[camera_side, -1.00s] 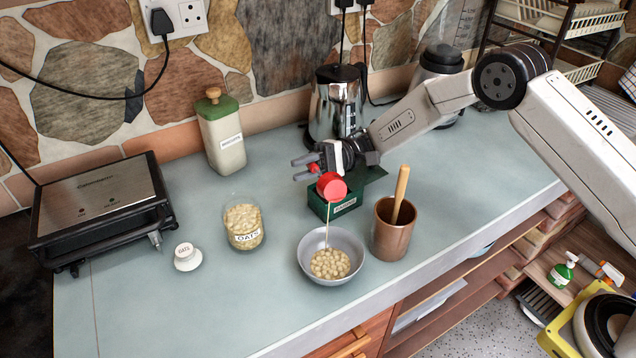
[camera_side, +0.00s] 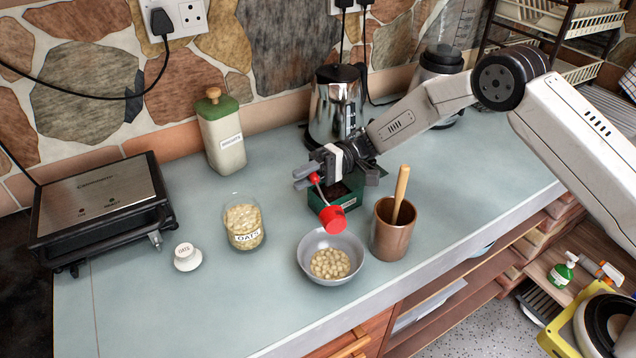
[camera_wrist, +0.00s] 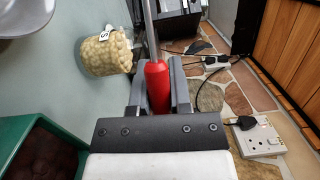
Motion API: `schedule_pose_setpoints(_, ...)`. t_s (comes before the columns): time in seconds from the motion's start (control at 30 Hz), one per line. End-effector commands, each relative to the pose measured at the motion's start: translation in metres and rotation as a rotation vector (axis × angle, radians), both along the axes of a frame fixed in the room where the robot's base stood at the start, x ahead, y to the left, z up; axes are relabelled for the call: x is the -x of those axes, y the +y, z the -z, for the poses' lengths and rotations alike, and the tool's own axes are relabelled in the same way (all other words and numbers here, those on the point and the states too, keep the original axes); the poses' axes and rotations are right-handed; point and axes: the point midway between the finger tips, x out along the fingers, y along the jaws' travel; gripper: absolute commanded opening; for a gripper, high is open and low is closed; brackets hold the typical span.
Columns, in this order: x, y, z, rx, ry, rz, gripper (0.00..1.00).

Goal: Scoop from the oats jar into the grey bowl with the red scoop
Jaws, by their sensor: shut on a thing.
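My gripper (camera_side: 314,179) is shut on the handle of the red scoop (camera_side: 333,219). In the wrist view the scoop's red grip (camera_wrist: 157,86) stands between the fingers. The scoop's cup hangs above the back rim of the grey bowl (camera_side: 306,251); its inside is hidden. The bowl holds a pile of pale oats (camera_side: 330,263). The open glass oats jar (camera_side: 243,222) stands to the left with oats in it, and also shows in the wrist view (camera_wrist: 106,52). Its white lid (camera_side: 186,257) lies on the counter left of the jar.
A green box (camera_side: 349,200) with dark contents stands under my gripper. A brown pot (camera_side: 390,240) with a wooden handle stands right of the bowl. A biscuits canister (camera_side: 222,140), a steel kettle (camera_side: 335,105) and a grill (camera_side: 100,205) stand behind. The front left counter is clear.

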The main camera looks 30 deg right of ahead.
Motion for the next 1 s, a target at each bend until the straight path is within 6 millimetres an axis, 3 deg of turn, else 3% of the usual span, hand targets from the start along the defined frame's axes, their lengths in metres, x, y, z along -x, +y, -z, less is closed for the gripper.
schedule_pose_setpoints(0.57, 0.0003, 0.0003, -0.0007, 0.005, -0.020, 0.001, 0.00)
schedule_pose_setpoints(1.0, 0.0059, 0.0018, -0.0029, 0.047, -0.202, 0.001, 0.00)
